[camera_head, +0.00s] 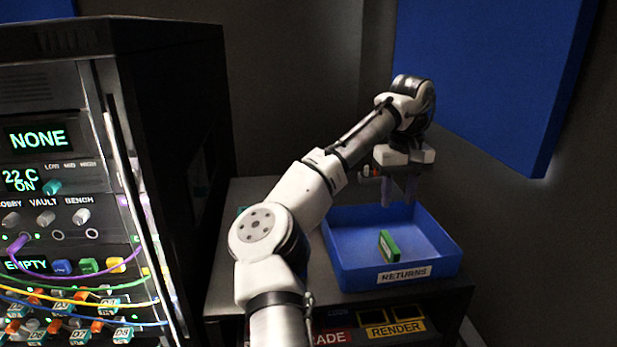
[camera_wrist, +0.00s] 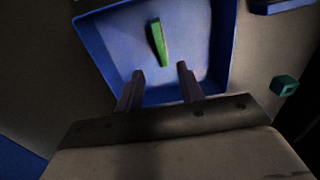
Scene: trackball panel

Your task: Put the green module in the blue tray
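The green module (camera_head: 388,245) is inside the blue tray (camera_head: 352,278), which has a RETURNS label on its front wall. My gripper (camera_head: 400,190) is above the back part of the tray. In the wrist view the two fingers of my gripper (camera_wrist: 160,76) are spread apart with nothing between them. The module lies beyond the fingertips and is not touched by them.
A rack (camera_head: 120,90) with displays, knobs and coloured cables stands at the left. The tray sits on a dark cabinet (camera_head: 235,275). A small teal block (camera_wrist: 284,85) lies beside the tray. A blue panel (camera_head: 485,70) hangs on the wall behind.

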